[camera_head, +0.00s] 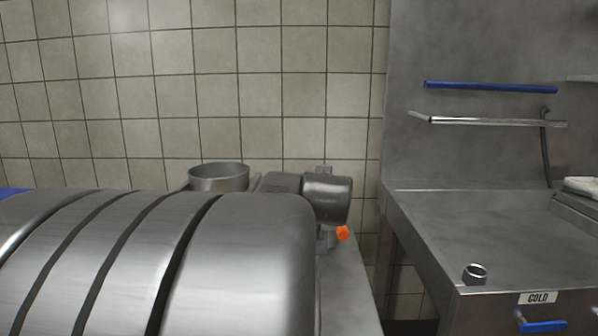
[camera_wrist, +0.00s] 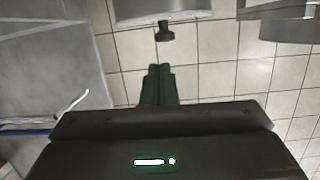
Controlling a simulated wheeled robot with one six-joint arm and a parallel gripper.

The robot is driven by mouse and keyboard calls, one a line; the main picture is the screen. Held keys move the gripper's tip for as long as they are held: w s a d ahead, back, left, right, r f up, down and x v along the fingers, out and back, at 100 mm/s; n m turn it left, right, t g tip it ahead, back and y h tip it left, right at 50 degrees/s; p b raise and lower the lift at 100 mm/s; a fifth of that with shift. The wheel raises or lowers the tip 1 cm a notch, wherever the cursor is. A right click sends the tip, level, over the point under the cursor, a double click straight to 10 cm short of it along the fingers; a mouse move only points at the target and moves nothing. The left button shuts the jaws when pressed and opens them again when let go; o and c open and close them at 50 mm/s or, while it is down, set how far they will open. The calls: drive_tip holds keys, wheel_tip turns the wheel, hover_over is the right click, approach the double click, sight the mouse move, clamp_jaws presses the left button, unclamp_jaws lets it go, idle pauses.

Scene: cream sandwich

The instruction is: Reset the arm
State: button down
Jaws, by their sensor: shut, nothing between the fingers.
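My gripper (camera_wrist: 159,69) shows in the wrist view as two dark green fingers close together above its dark body, with a lit green-white indicator. It is shut and holds nothing. Pale tiles lie behind the fingertips, and nothing touches them. My gripper and arm cannot be clearly made out in the head view.
In the head view, a large ribbed metal body (camera_head: 250,250) fills the lower left, with a round metal container (camera_head: 219,177) behind it. An orange knob (camera_head: 343,233) is beside it. A steel sink counter (camera_head: 470,230) stands right. The wrist view shows a black knob (camera_wrist: 165,33) above the fingers.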

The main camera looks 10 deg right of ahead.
drive_tip(key=shift+s+a+f, duration=0.15)
drive_tip(key=shift+s+f, duration=0.1)
drive_tip(key=shift+s, duration=0.4)
drive_tip(key=shift+s+a+f, duration=0.1)
drive_tip(key=shift+s+f, duration=0.15)
drive_tip(key=shift+s, duration=0.45)
drive_tip(key=shift+s+a+f, duration=0.15)
drive_tip(key=shift+s+f, duration=0.1)
drive_tip(key=shift+s, duration=0.4)
drive_tip(key=shift+w, duration=0.1)
drive_tip(key=w, duration=0.3)
drive_tip(key=w+d+r+b, duration=0.1)
drive_tip(key=w, duration=0.2)
drive_tip(key=w+d+b, duration=0.1)
drive_tip(key=w, duration=0.2)
drive_tip(key=shift+r, duration=0.4)
drive_tip(key=shift+f, duration=0.6)
drive_tip(key=shift+a, duration=0.15)
